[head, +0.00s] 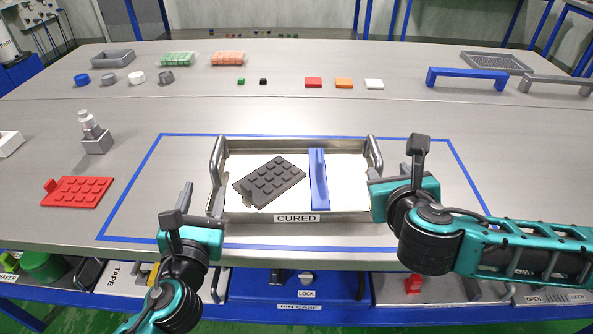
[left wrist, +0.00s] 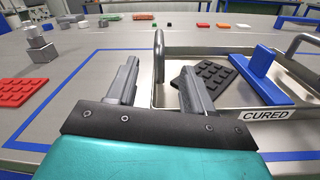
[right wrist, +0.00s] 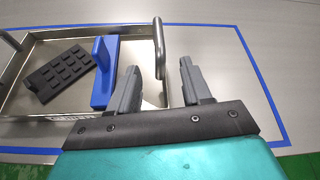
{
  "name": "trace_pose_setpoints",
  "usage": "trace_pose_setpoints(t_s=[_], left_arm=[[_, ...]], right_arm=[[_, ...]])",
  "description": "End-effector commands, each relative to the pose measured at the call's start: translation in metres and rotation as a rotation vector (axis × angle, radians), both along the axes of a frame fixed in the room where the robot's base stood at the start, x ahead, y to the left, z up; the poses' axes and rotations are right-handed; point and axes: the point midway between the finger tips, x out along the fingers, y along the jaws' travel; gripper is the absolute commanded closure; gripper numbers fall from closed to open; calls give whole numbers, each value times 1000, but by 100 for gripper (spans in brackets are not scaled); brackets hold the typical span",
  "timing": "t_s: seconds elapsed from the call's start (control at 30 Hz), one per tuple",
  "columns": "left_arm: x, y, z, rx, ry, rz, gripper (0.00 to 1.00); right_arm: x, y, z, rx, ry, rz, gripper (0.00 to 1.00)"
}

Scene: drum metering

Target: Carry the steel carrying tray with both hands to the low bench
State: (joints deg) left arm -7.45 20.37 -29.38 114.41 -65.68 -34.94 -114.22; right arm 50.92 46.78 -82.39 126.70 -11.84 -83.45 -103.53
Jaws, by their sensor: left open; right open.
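The steel carrying tray (head: 355,209) sits inside the blue outline on the workbench, with a "CURED" label on its front wall. It holds a dark studded mat (head: 270,181) and a blue piece with an upright grip (head: 318,180). The tray has a left handle (head: 216,170) and a right handle (head: 374,158). My left gripper (head: 202,207) is open and empty, just in front of the left handle; the handle also shows in the left wrist view (left wrist: 159,55). My right gripper (head: 393,160) is open beside the right handle, which stands just beyond its fingers in the right wrist view (right wrist: 159,48).
A red studded mat (head: 77,191) and a small metal stand (head: 95,137) are on the left. Trays, pucks, colored blocks and a blue handle bar (head: 467,77) line the back. Bins and drawers (head: 293,287) lie below the front edge. The bench behind the tray is clear.

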Motion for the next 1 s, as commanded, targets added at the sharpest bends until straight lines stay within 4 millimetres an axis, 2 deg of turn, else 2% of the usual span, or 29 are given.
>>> trace_pose_setpoints(t_s=[0.17,0.27,0.7,1.0], left_arm=[[5,0,0,-2,0,1,49],[15,0,1,-2,-2,2,49],[91,0,0,-3,0,2,49],[124,0,0,-4,1,2,49]], right_arm=[[4,0,-2,2,0,-1,51],[13,-1,-5,1,0,-2,51],[84,-6,-34,3,0,-1,51],[114,-9,-46,4,0,1,51]])
